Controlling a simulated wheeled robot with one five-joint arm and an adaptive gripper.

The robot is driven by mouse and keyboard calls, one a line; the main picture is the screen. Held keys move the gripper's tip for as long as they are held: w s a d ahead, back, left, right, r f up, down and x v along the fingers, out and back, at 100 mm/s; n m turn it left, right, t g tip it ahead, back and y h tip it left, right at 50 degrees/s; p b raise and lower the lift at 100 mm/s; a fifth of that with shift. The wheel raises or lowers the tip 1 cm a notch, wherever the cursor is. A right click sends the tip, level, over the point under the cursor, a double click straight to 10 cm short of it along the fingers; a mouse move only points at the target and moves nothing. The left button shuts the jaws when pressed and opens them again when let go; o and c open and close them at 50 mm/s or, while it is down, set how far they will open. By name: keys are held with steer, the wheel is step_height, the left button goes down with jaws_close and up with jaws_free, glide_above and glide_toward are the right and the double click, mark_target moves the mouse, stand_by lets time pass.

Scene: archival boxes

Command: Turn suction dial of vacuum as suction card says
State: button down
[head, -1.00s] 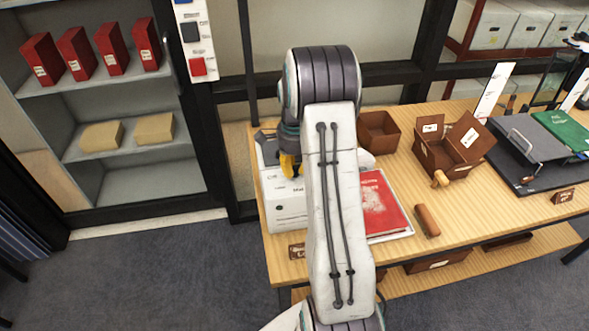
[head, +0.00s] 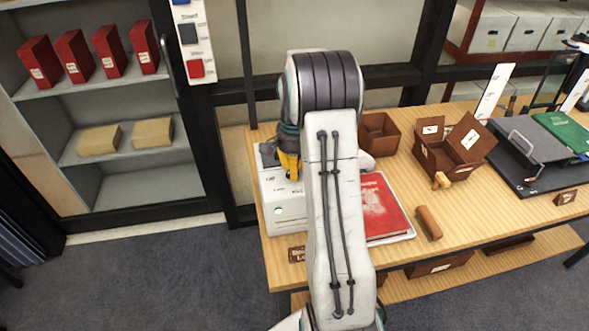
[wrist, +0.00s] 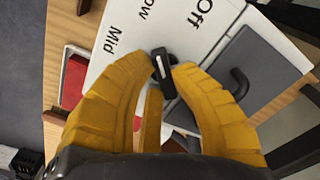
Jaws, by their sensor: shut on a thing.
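The vacuum is a white box (head: 287,212) at the left end of the wooden table, partly hidden by my arm in the head view. Its white top (wrist: 122,32) shows the words Off, Mid and a partly covered "ow" in the wrist view. The dial (wrist: 163,68) is a small black knob with a white mark. My gripper (wrist: 162,72) is shut on the dial, with its yellow fingers on either side. My gripper (head: 289,165) also shows above the box in the head view. I cannot make out a suction card.
A red book (head: 385,208) lies right of my arm. A brown open box (head: 455,150), a small brown tray (head: 379,135) and a wooden roller (head: 429,222) are on the table. A grey panel with a handle (wrist: 262,62) adjoins the white top. Floor (head: 150,285) at left is clear.

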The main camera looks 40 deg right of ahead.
stand_by(0.4)
steer(key=c, duration=1.1)
jaws_free()
steer(key=shift+o, duration=0.2)
step_height(320, 180, up, 12)
